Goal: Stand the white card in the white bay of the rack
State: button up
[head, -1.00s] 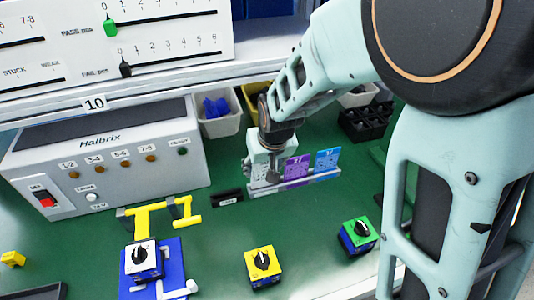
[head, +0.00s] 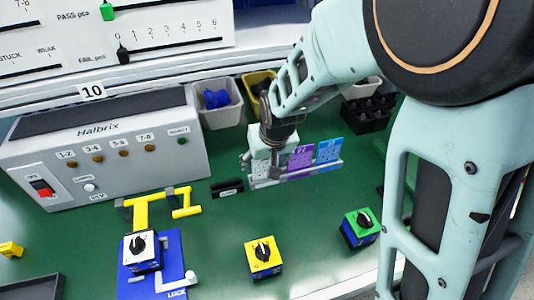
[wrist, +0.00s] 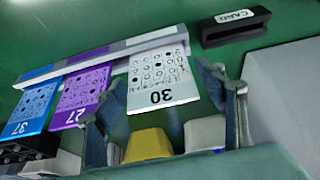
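The white card (wrist: 160,80), marked 30, stands in the rack (wrist: 145,50) at the end bay, in line with that bay's white label strip. In the head view the rack (head: 322,172) stands mid-table, and my gripper covers much of the white card. My gripper (wrist: 160,76) is over the card, one finger beside each side edge.
A purple card (wrist: 80,96) marked 27 and a blue card (wrist: 32,105) marked 37 stand in the neighbouring bays. A black card holder (head: 227,188) lies left of the rack. Yellow (head: 263,258) and green (head: 361,228) switch blocks stand in front, with clear green table between.

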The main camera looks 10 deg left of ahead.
jog(key=shift+o, duration=0.6)
jog(key=v, duration=0.7)
jog(key=shift+r, duration=0.3)
notch_tip(320, 180, up, 9)
jog(key=p, duration=0.6)
jog(key=shift+p, duration=0.3)
jog(key=shift+s, duration=0.1)
